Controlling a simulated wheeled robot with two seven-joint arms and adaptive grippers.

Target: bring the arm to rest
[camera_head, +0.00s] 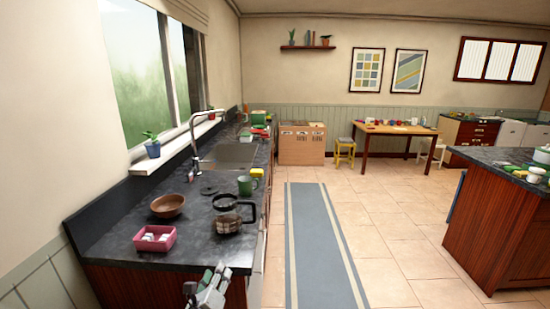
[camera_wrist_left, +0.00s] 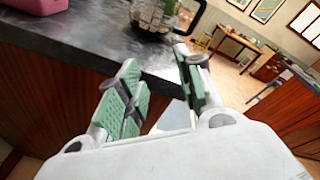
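My left gripper (camera_head: 207,286) shows at the bottom of the head view, in front of the near end of the dark counter (camera_head: 195,245). In the left wrist view its two green-padded fingers (camera_wrist_left: 162,95) stand apart with nothing between them. The gripper is open and empty, close to the counter's edge. My right gripper is in neither view.
On the counter are a pink tray (camera_head: 155,247) with white items, a brown bowl (camera_head: 167,206), a glass coffee pot (camera_head: 229,220) and a green mug (camera_head: 246,186). An island (camera_head: 500,220) stands at the right. The floor around the blue runner (camera_head: 320,250) is clear.

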